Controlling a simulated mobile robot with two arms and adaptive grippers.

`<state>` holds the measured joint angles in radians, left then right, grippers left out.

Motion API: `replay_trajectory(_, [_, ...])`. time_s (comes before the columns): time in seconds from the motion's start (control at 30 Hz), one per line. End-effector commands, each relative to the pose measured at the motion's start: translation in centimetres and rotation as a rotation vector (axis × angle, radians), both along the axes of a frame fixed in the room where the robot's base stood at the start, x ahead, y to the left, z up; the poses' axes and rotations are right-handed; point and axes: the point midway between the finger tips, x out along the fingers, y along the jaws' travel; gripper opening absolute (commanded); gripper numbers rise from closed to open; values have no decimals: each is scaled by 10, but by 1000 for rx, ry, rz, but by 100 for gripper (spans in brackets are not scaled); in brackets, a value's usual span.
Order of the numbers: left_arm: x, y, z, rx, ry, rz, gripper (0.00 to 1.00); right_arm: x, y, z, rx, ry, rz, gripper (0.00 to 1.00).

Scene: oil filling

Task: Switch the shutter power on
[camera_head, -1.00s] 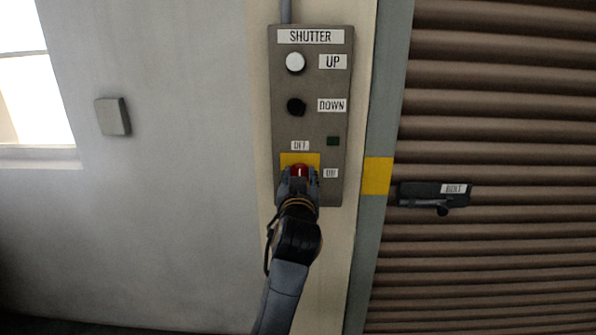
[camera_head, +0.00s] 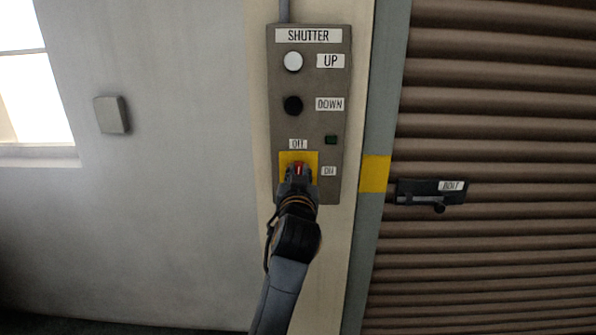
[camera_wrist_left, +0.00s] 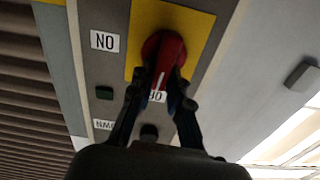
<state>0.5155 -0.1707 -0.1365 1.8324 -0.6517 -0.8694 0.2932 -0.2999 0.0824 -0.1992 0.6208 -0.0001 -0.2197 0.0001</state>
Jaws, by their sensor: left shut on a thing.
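The shutter panel (camera_head: 327,78) is a grey box on the wall with UP and DOWN buttons. Near its bottom, a red rotary knob (camera_head: 299,168) with a white mark sits on a yellow plate (camera_head: 313,160). The OFF label (camera_head: 298,144) is above the knob and the ON label (camera_head: 329,171) is to its right. The white mark points up towards OFF. My left gripper (camera_head: 298,173) is shut on the knob. In the left wrist view the red knob (camera_wrist_left: 165,55) is between the two fingertips (camera_wrist_left: 162,85). The small green lamp (camera_head: 331,140) looks dark. My right gripper is out of view.
To the right is the brown slatted shutter (camera_head: 500,120), with a dark bolt (camera_head: 431,191) labelled BOLT beside the frame. A small grey box (camera_head: 111,115) is on the wall at left, near a window. The wall around my arm is clear.

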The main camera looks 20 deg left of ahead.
Motion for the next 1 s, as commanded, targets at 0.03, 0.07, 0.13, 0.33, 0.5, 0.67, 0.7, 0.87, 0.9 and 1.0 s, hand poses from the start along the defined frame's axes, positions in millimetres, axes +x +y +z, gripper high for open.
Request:
replay_trajectory(0.03, [0,-1,3,27,9,0,0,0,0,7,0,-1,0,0])
replay_trajectory(0.07, [0,-1,3,45,14,-1,0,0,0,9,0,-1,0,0])
replay_trajectory(0.13, [1,-1,3,94,29,-1,0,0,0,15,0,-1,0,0])
replay_trajectory(0.33, [1,-4,3,263,78,-1,0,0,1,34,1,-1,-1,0])
replay_trajectory(0.5, [2,-6,2,419,122,-1,0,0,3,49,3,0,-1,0])
replay_trajectory(0.67, [3,-8,0,566,165,0,0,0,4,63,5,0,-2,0])
replay_trajectory(0.7, [3,-8,0,603,175,0,0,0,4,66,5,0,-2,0])
replay_trajectory(0.87, [3,-10,-2,750,216,-1,0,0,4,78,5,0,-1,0])
replay_trajectory(0.9, [3,-10,-2,786,226,0,0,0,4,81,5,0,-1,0])
replay_trajectory(1.0, [4,-11,-3,878,253,1,0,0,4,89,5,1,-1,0])
